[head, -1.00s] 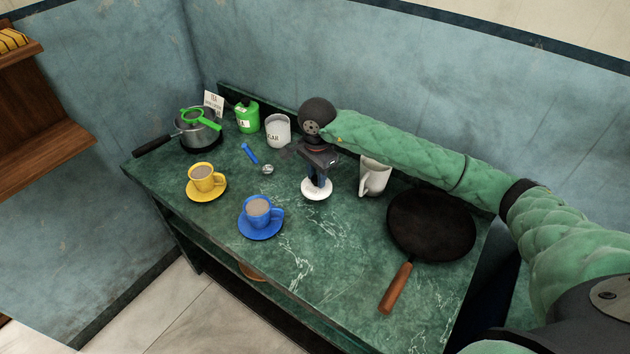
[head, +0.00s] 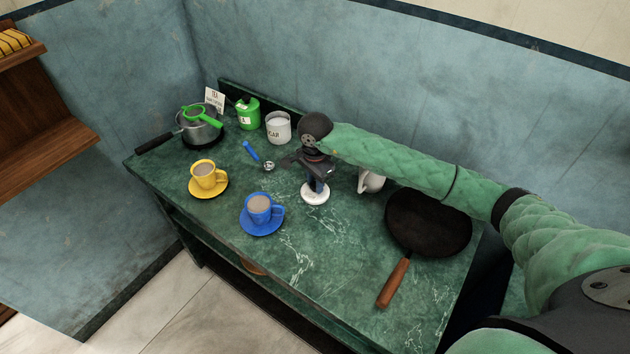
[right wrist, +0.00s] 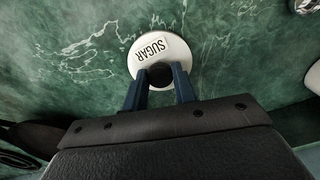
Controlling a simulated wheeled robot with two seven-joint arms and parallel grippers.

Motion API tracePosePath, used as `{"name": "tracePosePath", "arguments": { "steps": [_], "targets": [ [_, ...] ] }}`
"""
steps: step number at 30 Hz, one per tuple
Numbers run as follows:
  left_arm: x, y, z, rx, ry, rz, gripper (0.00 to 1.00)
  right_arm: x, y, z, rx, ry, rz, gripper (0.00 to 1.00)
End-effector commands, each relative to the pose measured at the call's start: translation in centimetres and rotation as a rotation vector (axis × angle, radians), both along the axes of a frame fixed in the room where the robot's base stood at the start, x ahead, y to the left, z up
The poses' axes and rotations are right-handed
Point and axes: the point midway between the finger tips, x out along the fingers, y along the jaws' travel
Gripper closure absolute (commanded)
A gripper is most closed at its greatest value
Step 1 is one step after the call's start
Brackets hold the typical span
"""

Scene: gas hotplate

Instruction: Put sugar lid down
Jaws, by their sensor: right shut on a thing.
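The sugar lid (head: 314,195) is a white disc with a dark knob. It is at the green marble counter's middle, and I cannot tell whether it touches the surface. My right gripper (head: 318,184) points down over it and is shut on its knob. In the right wrist view the lid (right wrist: 150,50) shows the word SUGAR, with the blue fingers (right wrist: 160,84) on either side of the knob. The white sugar jar (head: 279,128) stands lidless at the back, left of the gripper. My left gripper is not in view.
A blue cup (head: 259,208) on its saucer stands left of the lid, with a yellow cup (head: 206,175) farther left. A spoon (head: 253,152) lies behind. A white jug (head: 371,181) and a frying pan (head: 428,222) are to the right. The front middle counter (head: 320,270) is clear.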

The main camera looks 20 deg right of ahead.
Motion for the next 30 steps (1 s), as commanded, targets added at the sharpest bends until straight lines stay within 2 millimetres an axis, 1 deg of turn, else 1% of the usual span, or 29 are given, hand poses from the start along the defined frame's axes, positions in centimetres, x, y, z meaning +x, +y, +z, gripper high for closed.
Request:
{"name": "tracePosePath", "arguments": {
  "steps": [9,10,13,20,28,30],
  "targets": [
    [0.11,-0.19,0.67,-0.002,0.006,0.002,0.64,0.02,0.0,-0.25,0.0,0.0,0.0,0.95],
    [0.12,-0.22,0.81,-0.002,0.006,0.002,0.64,0.01,-0.01,-0.23,0.0,0.0,0.0,0.71],
    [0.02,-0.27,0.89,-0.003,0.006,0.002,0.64,0.01,0.0,-0.2,0.0,0.0,0.0,0.51],
    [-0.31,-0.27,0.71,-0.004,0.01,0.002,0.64,0.01,0.0,-0.2,0.0,0.0,0.0,0.51],
    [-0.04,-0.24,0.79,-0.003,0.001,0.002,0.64,-0.01,0.01,0.05,0.0,0.0,0.0,0.51],
    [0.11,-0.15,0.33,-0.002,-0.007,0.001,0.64,0.0,0.0,0.16,0.0,0.0,0.0,0.51]
  ]
}}
